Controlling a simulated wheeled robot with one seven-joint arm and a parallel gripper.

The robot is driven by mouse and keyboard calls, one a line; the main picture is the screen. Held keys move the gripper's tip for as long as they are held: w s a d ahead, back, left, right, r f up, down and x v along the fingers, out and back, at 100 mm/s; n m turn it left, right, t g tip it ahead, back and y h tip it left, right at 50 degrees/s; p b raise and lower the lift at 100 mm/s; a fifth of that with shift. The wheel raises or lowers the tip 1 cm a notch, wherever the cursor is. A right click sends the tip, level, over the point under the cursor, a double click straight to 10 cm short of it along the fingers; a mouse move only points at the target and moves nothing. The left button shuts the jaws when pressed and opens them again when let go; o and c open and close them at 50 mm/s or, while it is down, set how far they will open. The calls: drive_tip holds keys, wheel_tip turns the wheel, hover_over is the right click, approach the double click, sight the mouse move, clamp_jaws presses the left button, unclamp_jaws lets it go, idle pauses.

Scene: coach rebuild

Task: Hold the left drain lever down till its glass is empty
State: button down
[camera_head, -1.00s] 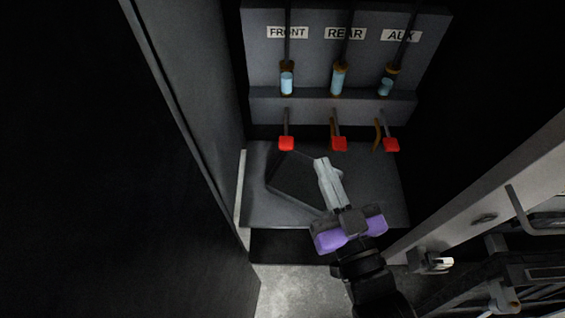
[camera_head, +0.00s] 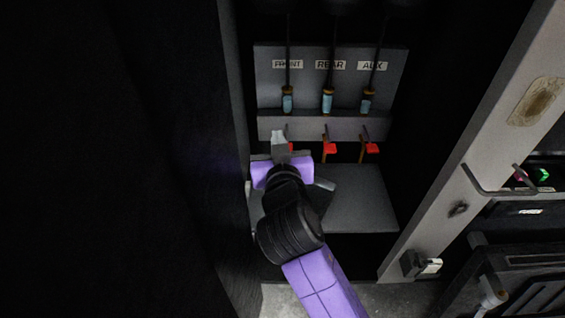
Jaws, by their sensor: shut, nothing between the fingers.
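Three drain levers with red ends hang below a grey ledge. The left lever (camera_head: 291,147), under the FRONT label (camera_head: 288,64), is mostly hidden behind my gripper (camera_head: 278,136). My gripper is shut and empty, its fingertips at or just in front of that lever; I cannot tell whether they touch it. The left glass (camera_head: 288,103) shows pale blue liquid. The middle lever (camera_head: 329,148) and right lever (camera_head: 370,148) are in clear view. The REAR glass (camera_head: 327,102) and AUX glass (camera_head: 367,102) also show blue liquid.
A grey shelf (camera_head: 360,200) lies below the levers, with a dark flat item partly hidden by my arm. A dark wall stands close on the left. A pale frame post (camera_head: 440,170) with a latch (camera_head: 420,264) stands on the right.

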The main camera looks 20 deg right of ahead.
drive_tip(key=f, duration=0.1)
drive_tip(key=s+d+f+m+g, duration=0.1)
drive_tip(key=f+h, duration=0.1)
drive_tip(key=shift+s+d+m+g, duration=0.3)
drive_tip(key=shift+s+m, duration=0.1)
drive_tip(key=p+x, duration=0.2)
drive_tip(key=x, duration=0.7)
approach(287, 137)
drive_tip(key=shift+x, duration=1.35)
drive_tip(key=shift+w+r, duration=0.1)
